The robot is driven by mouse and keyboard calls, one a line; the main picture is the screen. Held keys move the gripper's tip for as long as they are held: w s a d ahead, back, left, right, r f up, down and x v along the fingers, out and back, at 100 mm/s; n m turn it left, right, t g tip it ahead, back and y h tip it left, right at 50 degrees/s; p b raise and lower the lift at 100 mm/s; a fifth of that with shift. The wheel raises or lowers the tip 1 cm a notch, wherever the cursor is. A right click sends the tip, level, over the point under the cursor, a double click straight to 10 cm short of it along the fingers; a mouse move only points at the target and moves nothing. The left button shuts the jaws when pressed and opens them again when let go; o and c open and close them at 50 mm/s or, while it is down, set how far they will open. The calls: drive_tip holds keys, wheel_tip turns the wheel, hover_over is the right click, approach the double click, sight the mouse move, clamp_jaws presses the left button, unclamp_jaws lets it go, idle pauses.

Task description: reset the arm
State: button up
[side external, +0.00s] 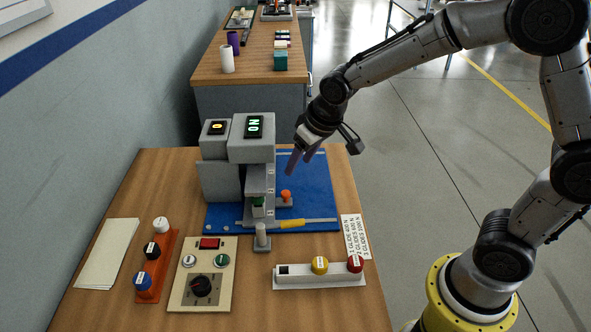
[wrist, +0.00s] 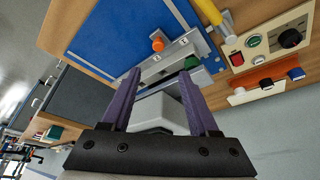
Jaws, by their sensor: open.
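My gripper (side external: 297,162) is open and empty. It hangs in the air above the back of the blue mat (side external: 320,185), to the right of the grey test machine (side external: 219,180). In the wrist view its two purple fingers (wrist: 161,80) are spread apart, and part of the grey machine (wrist: 158,112) shows between and beyond them. The machine has a small orange-lit display (side external: 217,128) and a display with green letters (side external: 253,126). A green part (side external: 258,201) sits low at its front. My fingers do not appear to touch anything.
In front stand a control panel (side external: 228,255), an orange rack (side external: 160,262) with several knobs, a white rack (side external: 300,282) and a printed card (side external: 355,236).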

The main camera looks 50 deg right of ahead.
drive_tip(key=shift+s+r, duration=0.15)
drive_tip(key=shift+r, duration=0.2)
drive_tip(key=s+d+r+t, duration=0.3)
drive_tip(key=s+r, duration=0.5)
drive_tip(key=r, duration=0.5)
drive_tip(key=s+f+g, duration=0.1)
drive_tip(key=s+f, duration=0.1)
drive_tip(key=s, duration=0.6)
drive_tip(key=s+f+g, duration=0.1)
drive_tip(key=s, duration=0.7)
drive_tip(key=shift+s+d+f, duration=0.15)
drive_tip(key=shift+s+f, duration=0.2)
drive_tip(key=shift+s, duration=0.05)
